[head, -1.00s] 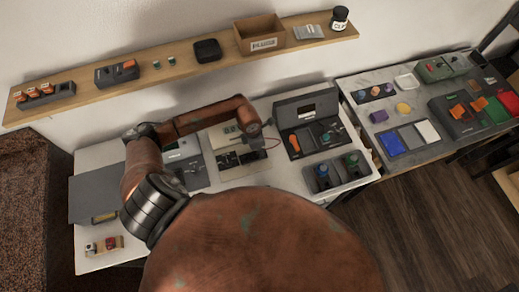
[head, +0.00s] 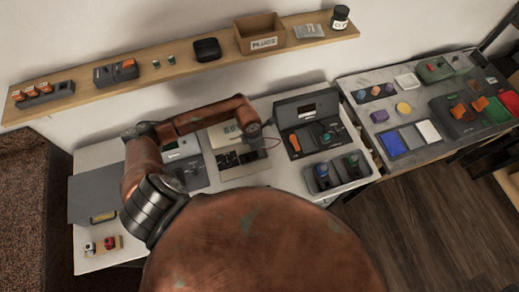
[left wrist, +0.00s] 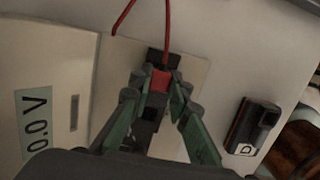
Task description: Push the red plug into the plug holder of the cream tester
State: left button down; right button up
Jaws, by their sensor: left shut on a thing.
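The red plug (left wrist: 160,80) is between the green-padded fingers of my left gripper (left wrist: 162,86), which is shut on it. A red wire runs from the plug toward the top of the left wrist view. A black block (left wrist: 157,56) lies right against the plug; I cannot tell whether the plug sits inside it. The cream tester (left wrist: 45,60) fills the left of that view, with a display reading 0.0 V (left wrist: 37,124). In the head view the cream tester (head: 222,136) is under my left wrist, and the fingertips are hard to make out. My right gripper is not in view.
A grey box (head: 95,197) is at the left. A wooden shelf (head: 195,75) with a plug bin (head: 260,34) runs behind. A second table (head: 385,117) is at right.

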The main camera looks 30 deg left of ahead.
pick_arm(q)
jog(key=shift+f+b, duration=0.3)
jog(key=shift+f, duration=0.1)
dwell(0.4)
jog(key=c, duration=1.7)
grip_release()
jog(key=shift+c, duration=0.2)
jog(key=shift+o, duration=1.4)
jog(key=shift+r, duration=0.25)
jog(key=shift+r+p, duration=0.85)
jog(key=shift+r, duration=0.45)
jog(key=shift+r, duration=0.1)
